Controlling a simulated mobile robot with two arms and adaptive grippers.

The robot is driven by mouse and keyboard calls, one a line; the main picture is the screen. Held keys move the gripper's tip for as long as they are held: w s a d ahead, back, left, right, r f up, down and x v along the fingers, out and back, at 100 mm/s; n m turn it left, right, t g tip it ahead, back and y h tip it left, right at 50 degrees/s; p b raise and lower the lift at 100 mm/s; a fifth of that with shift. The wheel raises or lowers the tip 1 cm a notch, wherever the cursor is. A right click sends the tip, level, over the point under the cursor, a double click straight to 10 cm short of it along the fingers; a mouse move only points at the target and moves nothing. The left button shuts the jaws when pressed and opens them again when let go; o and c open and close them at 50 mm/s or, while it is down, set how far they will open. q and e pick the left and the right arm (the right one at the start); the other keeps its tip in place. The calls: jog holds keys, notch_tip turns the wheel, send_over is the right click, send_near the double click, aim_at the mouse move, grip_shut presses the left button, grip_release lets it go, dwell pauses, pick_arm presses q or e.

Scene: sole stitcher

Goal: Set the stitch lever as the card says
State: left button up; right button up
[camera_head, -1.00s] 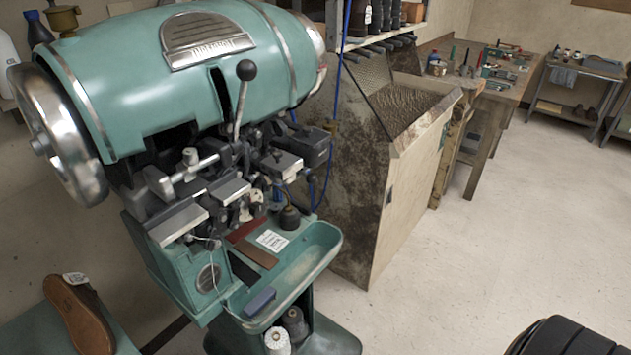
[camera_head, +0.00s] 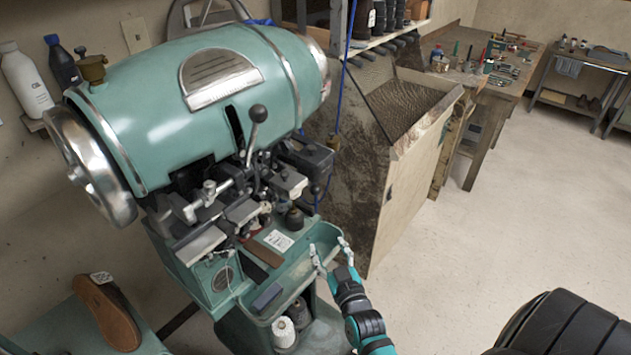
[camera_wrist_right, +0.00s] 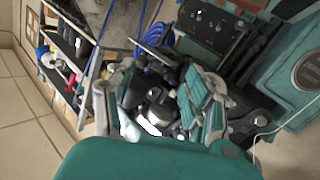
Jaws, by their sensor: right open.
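The stitch lever (camera_head: 253,138) is a metal rod with a black ball knob. It rises from a slot in the teal stitching machine (camera_head: 150,115), leaning slightly right at the top. A white card (camera_head: 279,240) with small print, unreadable here, lies in the teal tray (camera_head: 322,236) below the machine head. My right gripper (camera_head: 328,248) is open and empty at the tray's right end, below and to the right of the lever and apart from it. In the right wrist view its fingers (camera_wrist_right: 165,108) stand apart before dark machine parts. My left gripper is out of view.
A dark block (camera_head: 267,298) and a brown strip (camera_head: 260,252) lie in the tray. White thread spools (camera_head: 284,332) sit beneath. A wooden cabinet (camera_head: 410,200) stands right of the machine; the floor beyond is open.

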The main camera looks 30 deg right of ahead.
aim_at(316, 194)
notch_tip(316, 194, up, 4)
jog(key=d, duration=0.2)
jog(key=shift+t+h, duration=0.3)
jog(key=shift+h, duration=0.1)
jog(key=b+x, duration=0.2)
jog(key=x, duration=0.3)
jog(key=b+x, duration=0.3)
jog(key=x, duration=0.2)
jog(key=b+x, duration=0.3)
jog(key=x, duration=0.3)
jog(key=shift+w+a+f, duration=0.1)
jog(key=shift+w+a, duration=0.1)
jog(key=shift+a, duration=0.05)
jog(key=shift+w+d, duration=0.15)
jog(key=shift+w, duration=0.4)
jog(key=shift+r, duration=0.2)
jog(key=shift+s, duration=0.1)
grip_shut()
